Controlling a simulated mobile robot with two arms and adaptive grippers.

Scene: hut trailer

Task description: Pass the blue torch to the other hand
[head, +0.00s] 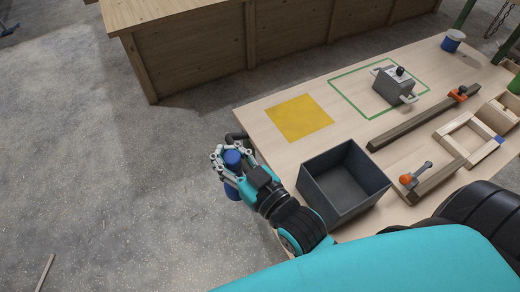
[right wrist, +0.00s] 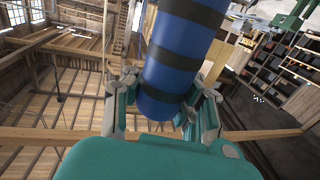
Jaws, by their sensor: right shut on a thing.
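The blue torch (head: 232,158) is in my right gripper (head: 229,168), off the left edge of the table and above the floor. Its blue body shows above and below the fingers in the head view. In the right wrist view the torch (right wrist: 178,60) is a blue cylinder with dark bands, slightly tilted, with the gripper fingers (right wrist: 163,108) closed on either side of it. Its far end is cut off by the top of that view. My left gripper is not in view.
The wooden table (head: 280,158) carries an open dark grey bin (head: 325,205), a yellow square (head: 299,117), a grey box with handles (head: 394,87) inside a green outline, an orange-ended tool (head: 415,177) and a blue pot (head: 453,40). Open floor (head: 120,200) lies left.

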